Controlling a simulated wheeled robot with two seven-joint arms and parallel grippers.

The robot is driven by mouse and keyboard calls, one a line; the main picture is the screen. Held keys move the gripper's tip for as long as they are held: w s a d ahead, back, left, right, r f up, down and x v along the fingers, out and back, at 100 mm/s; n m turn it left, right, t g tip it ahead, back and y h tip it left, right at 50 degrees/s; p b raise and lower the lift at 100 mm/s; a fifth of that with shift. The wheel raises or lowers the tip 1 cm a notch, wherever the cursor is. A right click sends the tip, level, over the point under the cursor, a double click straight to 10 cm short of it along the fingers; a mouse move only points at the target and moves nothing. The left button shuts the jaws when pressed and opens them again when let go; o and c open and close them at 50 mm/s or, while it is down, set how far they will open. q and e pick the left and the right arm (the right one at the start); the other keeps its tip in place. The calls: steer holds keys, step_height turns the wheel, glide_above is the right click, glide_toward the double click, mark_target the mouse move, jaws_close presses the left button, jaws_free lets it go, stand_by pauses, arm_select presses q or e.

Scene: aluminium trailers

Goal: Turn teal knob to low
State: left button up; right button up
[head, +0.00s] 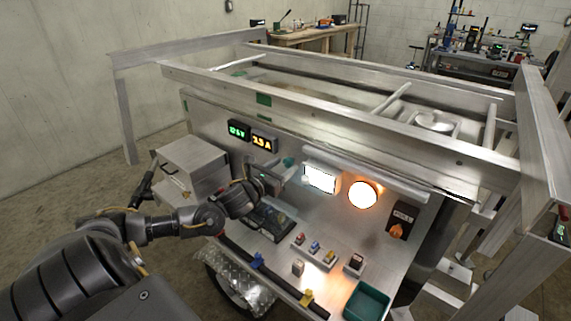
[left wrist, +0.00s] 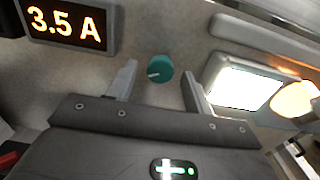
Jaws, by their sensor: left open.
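The teal knob (left wrist: 160,69) is on the upright metal panel, with a pale pointer mark toward its left side in the left wrist view. In the head view the knob (head: 289,161) shows just beyond my left gripper (head: 278,171). In the left wrist view my left gripper (left wrist: 158,84) is open, with one finger on each side of the knob and a gap to each. I cannot tell how far the fingertips are from the panel. No low marking is readable. My right gripper is not in view.
An amber display (head: 263,142) reads 3.5 A, beside a green display (head: 239,130). A lit white panel (head: 320,177) and a glowing orange lamp (head: 363,194) are right of the knob. Several small switches (head: 315,247) and a teal tray (head: 367,301) are below. A metal box (head: 192,166) stands left.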

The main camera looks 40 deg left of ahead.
arm_select(q)
steer(key=shift+w, duration=0.65)
steer(key=shift+c, duration=0.6)
steer(key=c, duration=0.7)
steer(key=shift+d, duration=0.1)
steer(key=shift+c, duration=0.7)
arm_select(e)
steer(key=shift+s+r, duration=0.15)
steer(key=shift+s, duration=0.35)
